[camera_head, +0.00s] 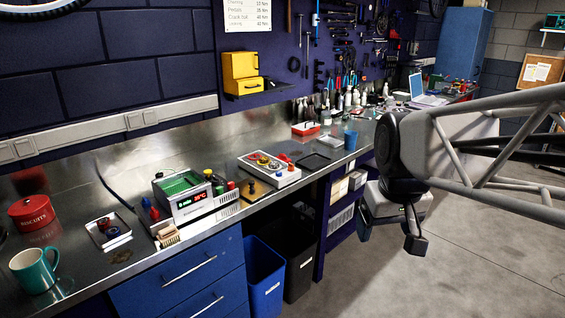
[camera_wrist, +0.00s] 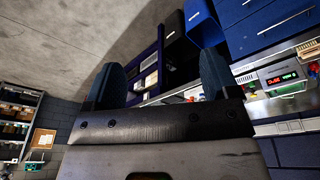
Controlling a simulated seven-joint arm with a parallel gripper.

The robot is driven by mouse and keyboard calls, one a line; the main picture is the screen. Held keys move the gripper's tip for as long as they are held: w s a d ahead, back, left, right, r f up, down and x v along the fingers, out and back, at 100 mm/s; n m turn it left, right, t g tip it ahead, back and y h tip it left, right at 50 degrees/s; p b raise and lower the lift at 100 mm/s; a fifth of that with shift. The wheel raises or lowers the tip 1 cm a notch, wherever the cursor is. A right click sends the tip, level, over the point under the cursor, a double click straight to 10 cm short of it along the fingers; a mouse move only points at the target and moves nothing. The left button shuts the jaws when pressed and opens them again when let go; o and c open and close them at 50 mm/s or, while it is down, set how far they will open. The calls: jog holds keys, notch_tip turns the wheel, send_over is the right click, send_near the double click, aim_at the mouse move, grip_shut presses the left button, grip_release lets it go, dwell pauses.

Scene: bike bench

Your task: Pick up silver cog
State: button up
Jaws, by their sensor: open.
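I cannot make out a silver cog for certain in either view. A light grey box (camera_head: 283,176) on the bench has several small coloured parts on top, too small to tell apart. A small white tray (camera_head: 94,232) at the left holds dark blue and red pieces. My gripper (camera_head: 391,236) hangs over the floor in front of the bench, to the right of these things and well apart from them. In the wrist view my gripper (camera_wrist: 160,78) has its two dark fingers wide apart with nothing between them.
The steel bench (camera_head: 65,190) runs along the wall. On it stand a teal mug (camera_head: 36,272), a red biscuit tin (camera_head: 32,214), a device with a red and green display (camera_head: 190,199), a black tray (camera_head: 313,161) and a blue cup (camera_head: 351,140). Bins (camera_head: 265,276) stand below.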

jog(key=w+a+r+n, duration=0.2)
jog(key=w, duration=0.7)
jog(key=w+a+r+n, duration=0.1)
jog(key=w+a+r, duration=0.15)
jog(key=w, duration=0.65)
jog(key=n+g, duration=0.2)
jog(key=n, duration=0.7)
send_over(274, 165)
jog(key=w+d, duration=0.1)
notch_tip(274, 165, down, 16)
jog(key=shift+f, duration=0.1)
jog(key=shift+w+a+f, duration=0.3)
jog(key=shift+w+f, duration=0.05)
jog(key=shift+w, duration=0.1)
jog(key=shift+f, duration=0.1)
jog(key=shift+f, duration=1.2)
jog(key=shift+f, duration=0.1)
